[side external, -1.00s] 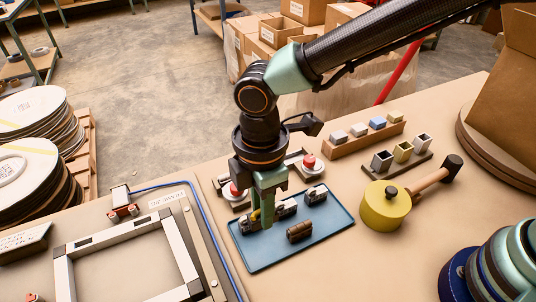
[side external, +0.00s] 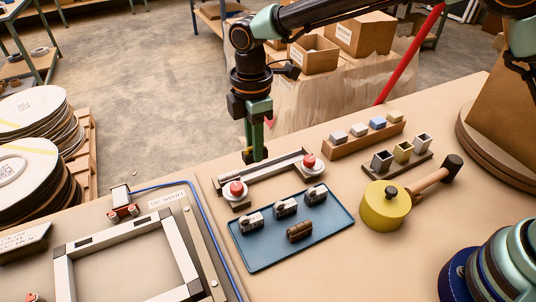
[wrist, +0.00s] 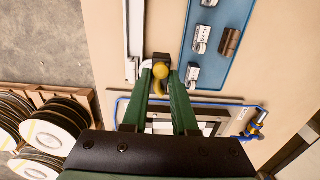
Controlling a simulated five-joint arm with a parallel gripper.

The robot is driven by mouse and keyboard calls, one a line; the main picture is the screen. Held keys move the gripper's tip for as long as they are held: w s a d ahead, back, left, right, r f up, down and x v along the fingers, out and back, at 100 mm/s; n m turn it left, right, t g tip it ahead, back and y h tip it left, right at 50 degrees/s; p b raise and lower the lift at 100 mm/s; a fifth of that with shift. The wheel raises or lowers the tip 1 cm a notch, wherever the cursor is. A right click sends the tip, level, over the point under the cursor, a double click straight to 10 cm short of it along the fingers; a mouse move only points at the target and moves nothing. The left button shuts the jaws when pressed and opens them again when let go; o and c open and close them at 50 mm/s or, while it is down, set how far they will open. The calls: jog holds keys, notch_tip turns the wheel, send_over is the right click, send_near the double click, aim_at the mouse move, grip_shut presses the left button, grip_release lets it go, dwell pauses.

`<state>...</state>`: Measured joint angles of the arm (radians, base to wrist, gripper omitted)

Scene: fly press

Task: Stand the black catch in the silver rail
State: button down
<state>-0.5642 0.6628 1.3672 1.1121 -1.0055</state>
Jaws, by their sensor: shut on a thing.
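My gripper (side external: 254,157) points straight down over the silver rail (side external: 268,172). It is shut on a small dark piece with a yellow part, which I take to be the black catch (wrist: 160,58). In the wrist view the yellow part sits between the fingertips of my gripper (wrist: 161,80), and the dark block shows just beyond. The fingers hide much of the piece in the side view. The rail also shows in the wrist view (wrist: 136,35), beside the held piece. I cannot tell whether the piece touches it.
Red buttons (side external: 236,188) (side external: 309,161) stand at both rail ends. A blue tray (side external: 262,256) in front holds several silver-and-black pieces (side external: 286,207) and a brown one (side external: 299,231). A yellow pot (side external: 385,208) and a hammer (side external: 440,173) lie to the right.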

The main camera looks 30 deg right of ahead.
jog(key=w+d+f, duration=0.4)
jog(key=w+f, duration=0.1)
jog(key=shift+w+d+f, duration=0.15)
jog(key=shift+d, duration=0.2)
jog(key=shift+f, duration=1.85)
jog(key=shift+f, duration=0.9)
dwell(0.4)
jog(key=c, duration=0.6)
grip_release()
jog(key=shift+o, duration=0.7)
